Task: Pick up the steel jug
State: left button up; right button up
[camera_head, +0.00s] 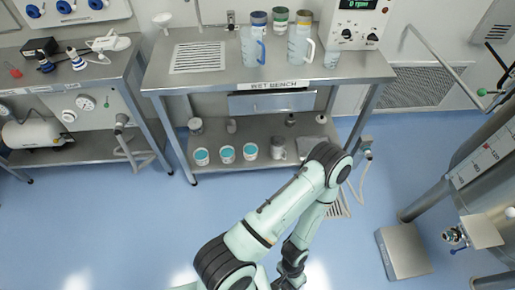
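A grey metal vessel (278,148) stands on the lower shelf of the wet bench, right of the white tubs. It looks like the steel jug, but it is small and its handle is hard to make out. One pale green arm of mine comes in at the bottom, left of centre, and looks like the left one. Its elbow bends in front of the shelf's right end, and its dark wrist end runs off the bottom edge. No fingertips show there. My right gripper is out of view. Nothing is seen held.
Teal-topped tubs (227,153) share the lower shelf (215,165). A side table (97,66) stands left. A steel vessel and a step (404,250) stand right. Blue floor lies clear.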

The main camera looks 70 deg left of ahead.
aim_at(278, 142)
jog(key=u, duration=2.25)
jog(key=i+l+u, duration=0.1)
jog(key=u, duration=0.85)
jog(key=i+l+u, duration=0.1)
jog(key=l+u, duration=0.95)
jog(key=l, duration=1.1)
jog(key=i+l, duration=0.3)
jog(key=l, duration=0.25)
